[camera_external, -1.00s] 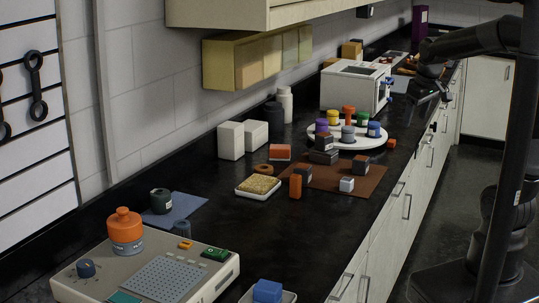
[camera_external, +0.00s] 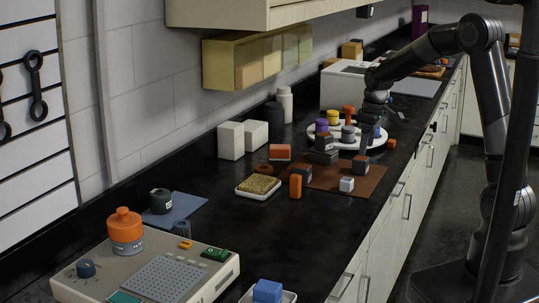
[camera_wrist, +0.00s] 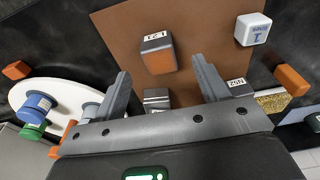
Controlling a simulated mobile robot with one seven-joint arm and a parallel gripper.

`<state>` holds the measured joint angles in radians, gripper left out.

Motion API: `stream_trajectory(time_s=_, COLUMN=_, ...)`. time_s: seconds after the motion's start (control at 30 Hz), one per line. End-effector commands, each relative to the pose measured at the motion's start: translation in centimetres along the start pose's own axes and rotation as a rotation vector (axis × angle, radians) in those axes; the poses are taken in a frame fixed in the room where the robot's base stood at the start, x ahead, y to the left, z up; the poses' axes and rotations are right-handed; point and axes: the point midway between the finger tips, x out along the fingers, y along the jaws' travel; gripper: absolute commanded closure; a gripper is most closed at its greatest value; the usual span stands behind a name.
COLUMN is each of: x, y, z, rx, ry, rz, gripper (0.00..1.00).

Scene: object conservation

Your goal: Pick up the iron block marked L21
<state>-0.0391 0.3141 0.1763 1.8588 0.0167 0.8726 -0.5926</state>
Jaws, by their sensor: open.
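The block marked L21 (camera_wrist: 158,60) has a dark top with a white label and an orange-brown side. It sits on the brown mat (camera_wrist: 110,30). In the external view it is the dark block (camera_external: 361,165) near the mat's back right. My gripper (camera_wrist: 161,74) is open and empty, pointing down, with the L21 block showing between and just beyond its fingertips. In the external view my gripper (camera_external: 365,148) is just above and behind that block; its fingertips are hard to make out. I cannot tell the exact height gap.
A dark labelled block (camera_wrist: 156,97) shows between the fingers, close to my gripper. Another dark block (camera_wrist: 238,88) is beside the right finger. A round white tray (camera_external: 347,145) with coloured pieces is behind.

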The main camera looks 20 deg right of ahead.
Motion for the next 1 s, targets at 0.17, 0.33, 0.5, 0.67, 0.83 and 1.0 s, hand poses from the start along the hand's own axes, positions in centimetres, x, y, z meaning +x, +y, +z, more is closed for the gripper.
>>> stream_trajectory(time_s=0.17, x=1.9, y=0.0, z=0.0, rx=0.0, ry=-0.002, rz=0.0, gripper=0.33)
stream_trajectory(time_s=0.33, x=2.8, y=0.1, z=-0.2, rx=0.0, ry=-0.001, rz=0.0, gripper=0.33)
stream_trajectory(time_s=0.5, x=5.1, y=0.2, z=-0.8, rx=0.0, ry=-0.002, rz=-0.001, gripper=0.33)
stream_trajectory(time_s=0.67, x=7.1, y=0.2, z=-0.8, rx=0.0, ry=-0.002, rz=0.0, gripper=0.33)
stream_trajectory(time_s=0.83, x=7.2, y=0.2, z=-0.8, rx=0.001, ry=0.0, rz=0.001, gripper=0.33)
stream_trajectory(time_s=1.0, x=7.2, y=0.2, z=-0.8, rx=0.001, ry=0.0, rz=0.001, gripper=0.42)
